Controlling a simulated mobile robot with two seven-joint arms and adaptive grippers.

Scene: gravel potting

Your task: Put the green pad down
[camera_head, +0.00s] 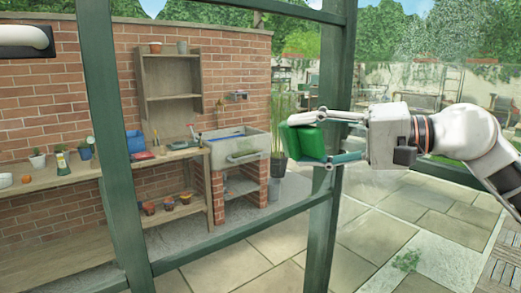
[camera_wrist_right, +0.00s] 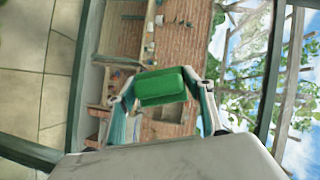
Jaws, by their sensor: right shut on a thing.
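The green pad (camera_head: 305,141) is a small rounded block. My right gripper (camera_head: 318,139) comes in from the right in the head view and is shut on it, with a finger on either side. The pad is held up in the air, in front of a dark green frame post. In the right wrist view the pad (camera_wrist_right: 162,87) sits between the two fingertips of my right gripper (camera_wrist_right: 163,93). No surface touches the pad in either view. My left gripper is not in view.
Dark green frame posts (camera_head: 110,130) and a low rail (camera_head: 235,240) stand close by. Beyond them are a wooden bench (camera_head: 60,178) with pots, a stone sink (camera_head: 238,150), a wall shelf (camera_head: 170,80) and open paving (camera_head: 270,262).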

